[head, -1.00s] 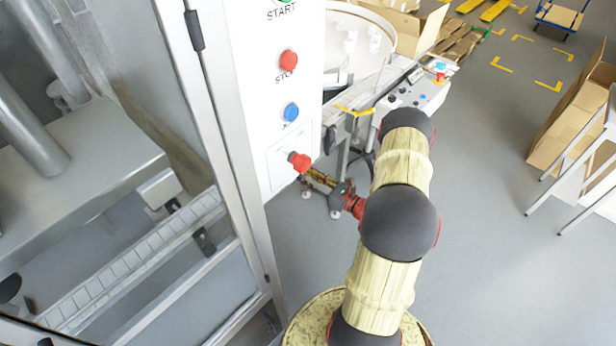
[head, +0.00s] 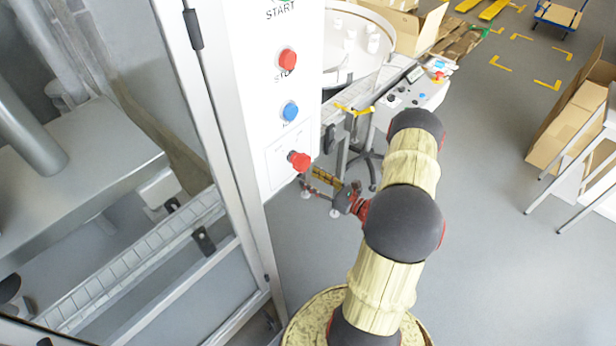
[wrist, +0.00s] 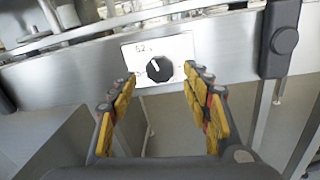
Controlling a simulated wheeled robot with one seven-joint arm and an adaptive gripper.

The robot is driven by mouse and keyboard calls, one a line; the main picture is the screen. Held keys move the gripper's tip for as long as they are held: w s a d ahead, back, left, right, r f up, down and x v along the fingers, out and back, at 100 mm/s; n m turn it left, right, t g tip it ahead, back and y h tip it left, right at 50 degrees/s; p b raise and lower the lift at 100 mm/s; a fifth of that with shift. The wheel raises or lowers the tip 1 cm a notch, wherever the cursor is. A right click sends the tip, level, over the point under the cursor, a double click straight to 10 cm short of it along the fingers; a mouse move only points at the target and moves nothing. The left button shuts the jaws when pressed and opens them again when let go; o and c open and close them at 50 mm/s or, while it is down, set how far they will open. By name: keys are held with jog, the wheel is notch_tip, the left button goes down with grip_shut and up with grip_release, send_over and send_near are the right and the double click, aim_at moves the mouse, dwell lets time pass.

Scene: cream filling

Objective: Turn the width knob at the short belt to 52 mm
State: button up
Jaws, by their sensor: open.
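The black width knob (wrist: 158,68) sits on a white plate (wrist: 182,47) on the metal side rail in the wrist view. Its pale pointer mark points up and slightly left, toward a printed "52" at the plate's upper left. My gripper (wrist: 160,79) is open, with yellow-padded fingers left and right of the knob, just below it in the picture. No finger visibly touches the knob. In the head view my gripper (head: 322,182) is low beside the short belt's frame (head: 340,118); the width knob cannot be made out there.
A white control panel (head: 272,105) with red and blue buttons and a red switch (head: 299,161) stands left of my gripper. A dark bracket (wrist: 284,40) is right of the knob. A control box (head: 415,92) stands behind my arm. Floor at right is open before cardboard boxes (head: 570,125).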

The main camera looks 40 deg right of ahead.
jog(key=s+d, duration=0.1)
jog(key=s, duration=0.8)
jog(key=shift+s+d, duration=0.2)
jog(key=shift+d, duration=0.1)
